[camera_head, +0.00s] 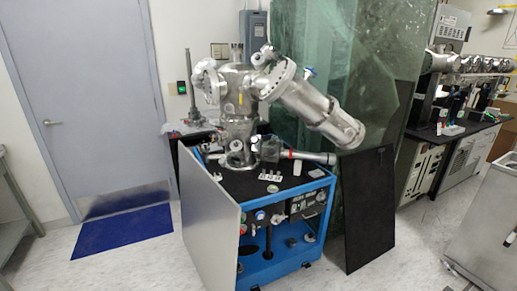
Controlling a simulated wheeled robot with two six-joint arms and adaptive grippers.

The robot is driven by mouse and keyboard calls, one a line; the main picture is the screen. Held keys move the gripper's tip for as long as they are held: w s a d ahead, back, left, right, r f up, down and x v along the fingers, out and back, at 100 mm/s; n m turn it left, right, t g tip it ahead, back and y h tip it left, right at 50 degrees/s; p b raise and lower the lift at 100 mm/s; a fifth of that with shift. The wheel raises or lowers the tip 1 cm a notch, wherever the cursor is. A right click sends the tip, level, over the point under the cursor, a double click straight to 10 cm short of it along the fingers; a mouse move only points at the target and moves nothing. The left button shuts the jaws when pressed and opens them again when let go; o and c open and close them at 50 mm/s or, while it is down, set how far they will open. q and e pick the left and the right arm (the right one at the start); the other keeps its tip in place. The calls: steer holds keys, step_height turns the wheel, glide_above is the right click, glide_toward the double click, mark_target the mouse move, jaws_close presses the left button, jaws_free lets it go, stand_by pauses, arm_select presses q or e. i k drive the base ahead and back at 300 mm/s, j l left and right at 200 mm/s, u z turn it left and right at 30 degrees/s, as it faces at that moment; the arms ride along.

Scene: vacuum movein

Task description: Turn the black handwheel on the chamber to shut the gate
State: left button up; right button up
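The chamber (240,90) is a silver metal vessel with several flanged ports, standing on top of a blue cart (262,240). A long metal cylinder (315,105) slants down to the right from its upper right port. A small blue knob (309,72) shows near that port. I cannot clearly make out the black handwheel; a dark part (271,150) shows low on the right of the chamber, too small to tell what it is. A thin tube with a red band (290,154) sticks out to the right there. Neither of my grippers is in view.
A grey panel (208,220) leans at the cart's left and a black panel (369,208) at its right. A blue mat (122,231) lies before a grey door (85,90). A metal cabinet (490,230) stands at the right.

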mark_target(254, 140)
steer(key=i+u, duration=0.25)
steer(key=u, duration=0.25)
steer(key=i+l+u, duration=0.1)
steer(key=i+u, duration=0.15)
steer(key=u, duration=0.2)
steer(key=i+l+u, duration=0.2)
steer(key=u, duration=0.3)
